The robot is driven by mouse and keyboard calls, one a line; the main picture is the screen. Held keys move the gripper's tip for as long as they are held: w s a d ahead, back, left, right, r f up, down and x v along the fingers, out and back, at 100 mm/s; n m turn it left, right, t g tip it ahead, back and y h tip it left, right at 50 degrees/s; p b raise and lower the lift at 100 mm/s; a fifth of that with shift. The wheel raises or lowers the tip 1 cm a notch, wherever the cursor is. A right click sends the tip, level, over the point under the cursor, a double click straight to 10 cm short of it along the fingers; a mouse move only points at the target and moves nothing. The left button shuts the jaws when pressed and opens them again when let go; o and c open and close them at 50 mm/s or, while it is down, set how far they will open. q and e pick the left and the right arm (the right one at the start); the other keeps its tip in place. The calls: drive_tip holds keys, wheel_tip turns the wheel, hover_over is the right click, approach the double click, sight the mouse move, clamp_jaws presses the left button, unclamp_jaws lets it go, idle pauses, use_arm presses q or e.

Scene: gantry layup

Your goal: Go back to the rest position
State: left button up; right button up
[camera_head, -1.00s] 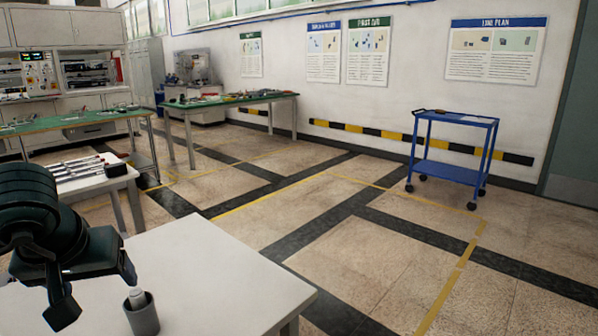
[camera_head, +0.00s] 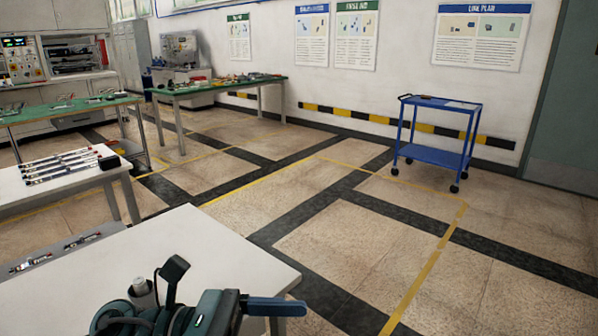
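My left arm shows at the bottom of the head view as dark green and blue parts, with the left gripper (camera_head: 215,300) low over the near white table (camera_head: 190,250). A small dark pad stands up on its left side and a blue bar points right. No object is seen held, and the angle does not show clearly whether the fingers are apart. My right gripper is not in view.
Small tools (camera_head: 55,255) lie at the near table's left edge. A second white table (camera_head: 115,176) holds several rods. Green benches (camera_head: 200,90) stand farther back. A blue cart (camera_head: 435,155) stands at the right wall. The floor between is clear.

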use_arm(q)
drive_tip(key=w+a+f+n+t+y+p, duration=0.3)
drive_tip(key=n+t, duration=0.6)
drive_tip(key=n, duration=0.9)
drive_tip(key=w+a+f+n+t+y+p, duration=0.25)
drive_tip(key=w+a+n+t+y, duration=0.45)
drive_tip(key=n, duration=1.1)
drive_tip(key=s+a+f+n+g+y+p, duration=0.1)
drive_tip(key=s+f+n+g+y, duration=0.1)
drive_tip(key=s+f+n, duration=0.4)
drive_tip(key=s+a+f+n+g+y, duration=0.1)
drive_tip(key=s+f+n+g+y, duration=0.1)
drive_tip(key=s+f+n, duration=0.5)
wheel_tip(320, 180, down, 6)
drive_tip(key=shift+s+r+n+y+p, duration=0.15)
drive_tip(key=shift+n+y+p, duration=0.2)
drive_tip(key=shift+n+y, duration=0.4)
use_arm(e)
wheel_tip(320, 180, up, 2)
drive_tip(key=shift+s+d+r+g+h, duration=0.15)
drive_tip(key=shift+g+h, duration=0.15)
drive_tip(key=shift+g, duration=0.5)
